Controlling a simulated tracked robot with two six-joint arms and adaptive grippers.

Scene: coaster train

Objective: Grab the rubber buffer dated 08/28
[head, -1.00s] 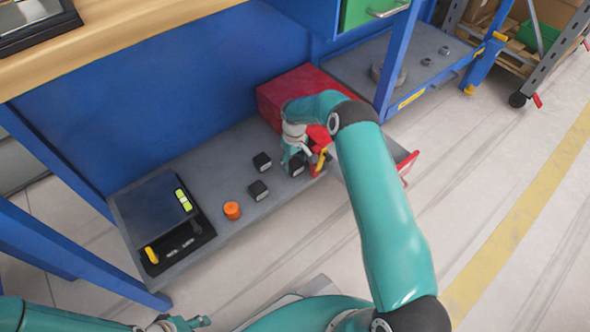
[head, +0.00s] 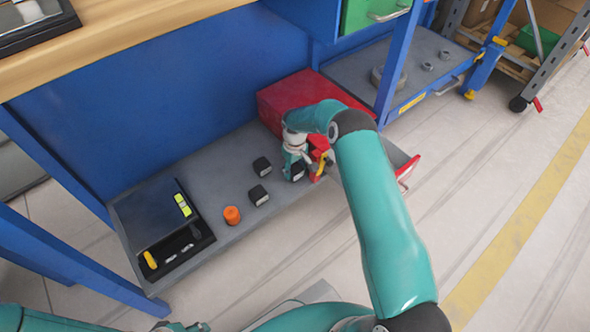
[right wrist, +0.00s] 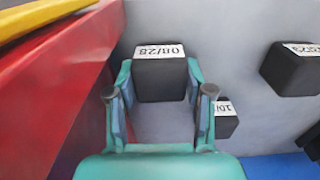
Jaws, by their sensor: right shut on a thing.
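The black rubber buffer with the 08/28 label (right wrist: 160,80) stands between the fingers of my right gripper (right wrist: 160,100) in the right wrist view. The fingers are shut on its two sides. In the head view my right gripper (head: 296,168) is at the same buffer (head: 298,172) on the grey lower shelf and partly hides it. Two other black buffers (head: 262,166) (head: 259,195) stand to its left. The right wrist view shows them too, one with a label starting with 10 (right wrist: 225,122). My left gripper (head: 182,327) is only partly visible at the bottom edge.
A red box (head: 285,95) stands behind my right gripper, with red and yellow parts (head: 320,160) close by on its right. An orange cylinder (head: 232,215) and a black tray (head: 185,250) are on the shelf's left. Blue uprights (head: 392,75) frame the shelf.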

